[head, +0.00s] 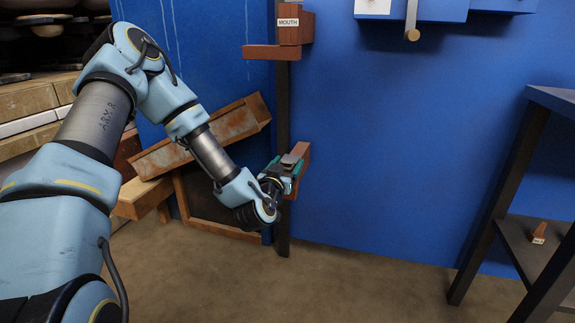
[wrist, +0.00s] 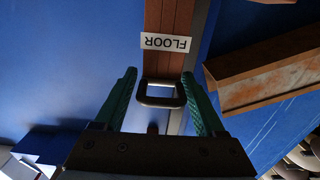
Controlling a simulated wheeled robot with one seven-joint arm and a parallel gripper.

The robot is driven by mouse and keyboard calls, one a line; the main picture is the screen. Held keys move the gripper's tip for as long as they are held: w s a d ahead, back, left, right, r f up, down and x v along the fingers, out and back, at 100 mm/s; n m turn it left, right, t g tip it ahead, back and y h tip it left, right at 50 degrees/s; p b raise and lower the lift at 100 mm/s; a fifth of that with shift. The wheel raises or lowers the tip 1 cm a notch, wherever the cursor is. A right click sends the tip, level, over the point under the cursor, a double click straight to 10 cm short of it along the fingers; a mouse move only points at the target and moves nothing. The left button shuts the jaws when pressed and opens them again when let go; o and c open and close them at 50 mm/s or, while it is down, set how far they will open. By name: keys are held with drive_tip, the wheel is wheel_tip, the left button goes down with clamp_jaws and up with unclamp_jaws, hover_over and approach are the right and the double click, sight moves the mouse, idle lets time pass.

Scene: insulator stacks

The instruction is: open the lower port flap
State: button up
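The lower port is a brown wooden box (head: 303,163) on a dark vertical post, partly hidden behind my gripper in the head view. In the wrist view its brown face (wrist: 168,15) bears a white label reading FLOOR, upside down. A dark loop handle (wrist: 161,102) shows just below the label. My gripper (head: 287,176) is at the front of this port. In the wrist view its two green fingers (wrist: 159,75) are apart, one on each side of the handle. I cannot tell whether they touch it. The flap looks shut, though its edges are mostly hidden.
The upper port (head: 296,26), labelled MOUTH, has a brown piece (head: 271,52) sticking out leftward. A rusty tilted trough (head: 195,140) lies left of the post, behind my arm. A dark shelf stand (head: 525,245) stands at the right. The floor (head: 370,285) between is clear.

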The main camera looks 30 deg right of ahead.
drive_tip(key=shift+s, duration=0.1)
clamp_jaws()
drive_tip(key=shift+d, duration=0.1)
idle(0.4)
